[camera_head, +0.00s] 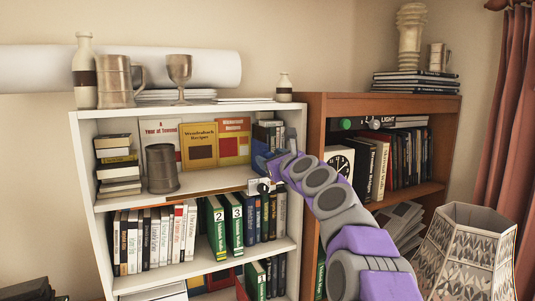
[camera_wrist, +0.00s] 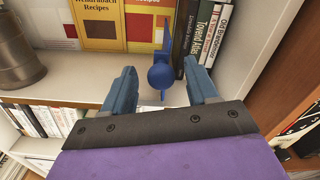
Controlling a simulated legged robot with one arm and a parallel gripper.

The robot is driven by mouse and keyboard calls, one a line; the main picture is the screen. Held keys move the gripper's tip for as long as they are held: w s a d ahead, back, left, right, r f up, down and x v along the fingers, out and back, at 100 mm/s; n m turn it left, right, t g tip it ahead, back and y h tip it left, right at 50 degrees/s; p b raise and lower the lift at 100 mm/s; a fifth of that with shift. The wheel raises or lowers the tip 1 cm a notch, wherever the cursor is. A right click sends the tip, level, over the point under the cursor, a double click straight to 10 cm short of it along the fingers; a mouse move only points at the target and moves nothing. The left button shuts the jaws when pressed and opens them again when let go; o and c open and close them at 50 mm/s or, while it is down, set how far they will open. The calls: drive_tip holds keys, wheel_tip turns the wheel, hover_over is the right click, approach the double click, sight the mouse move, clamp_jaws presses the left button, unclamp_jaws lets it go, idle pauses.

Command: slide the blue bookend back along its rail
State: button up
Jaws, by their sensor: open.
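The blue bookend (camera_wrist: 164,45) shows in the wrist view as a narrow upright plate with a round knob (camera_wrist: 161,76) at its front. It stands on the upper shelf of the white bookcase, just left of a few upright books (camera_wrist: 205,35). My gripper (camera_wrist: 160,69) is open, with one blue finger on each side of the knob and visible gaps on both sides. In the head view my gripper (camera_head: 274,165) reaches into the right part of that shelf. The arm partly hides the bookend there, and its blue blends with the fingers. I cannot make out the rail.
A metal tankard (camera_head: 161,168) and stacked books (camera_head: 118,170) stand left on the same shelf. Upright recipe books (camera_head: 200,146) line its back. The brown bookcase (camera_head: 385,104) adjoins on the right. A patterned lampshade (camera_head: 465,250) stands at front right.

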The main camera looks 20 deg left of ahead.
drive_tip(key=shift+p+x, duration=0.65)
drive_tip(key=shift+x, duration=0.75)
drive_tip(key=shift+c, duration=0.4)
clamp_jaws()
